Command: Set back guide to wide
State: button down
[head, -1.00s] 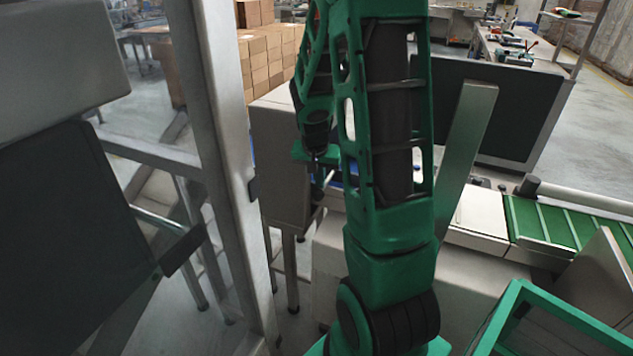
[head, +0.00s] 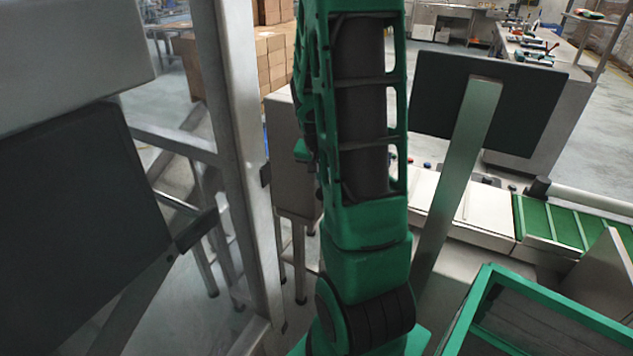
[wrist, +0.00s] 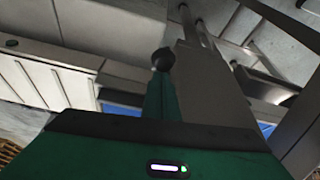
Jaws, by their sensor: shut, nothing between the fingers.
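My gripper (wrist: 163,58) shows in the wrist view as a narrow green finger shape with a dark tip, shut and empty. It is in front of a pale metal machine body (wrist: 75,65) with flat panels. In the head view my own green arm hides the gripper and the middle of the machine. The white machine bed (head: 488,215) runs beside a green conveyor belt (head: 560,225). I cannot single out the back guide or tell its setting. Contact between the fingertips and anything is not clear.
A dark screen (head: 440,95) stands behind a slanted metal post (head: 460,165). A green-rimmed crate (head: 475,310) is at the lower right. A steel upright (head: 235,150) and a dark panel (head: 75,215) are close on the left. Cardboard boxes (head: 275,60) are stacked behind.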

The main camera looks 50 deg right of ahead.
jog(key=shift+a+f, duration=0.15)
jog(key=shift+a, duration=0.2)
jog(key=shift+a+r, duration=0.15)
jog(key=shift+r, duration=0.3)
jog(key=v, duration=0.9)
jog(key=shift+d, duration=0.3)
jog(key=shift+r, duration=0.15)
jog(key=s+a+r+n+g+y, duration=0.1)
jog(key=s+a+n+y, duration=0.3)
jog(key=s+a, duration=1.2)
jog(key=a+r+n, duration=0.1)
jog(key=a+n, duration=0.1)
jog(key=n, duration=0.1)
jog(key=shift+a+r+g, duration=0.2)
jog(key=shift+r+g, duration=0.1)
jog(key=shift+s, duration=0.25)
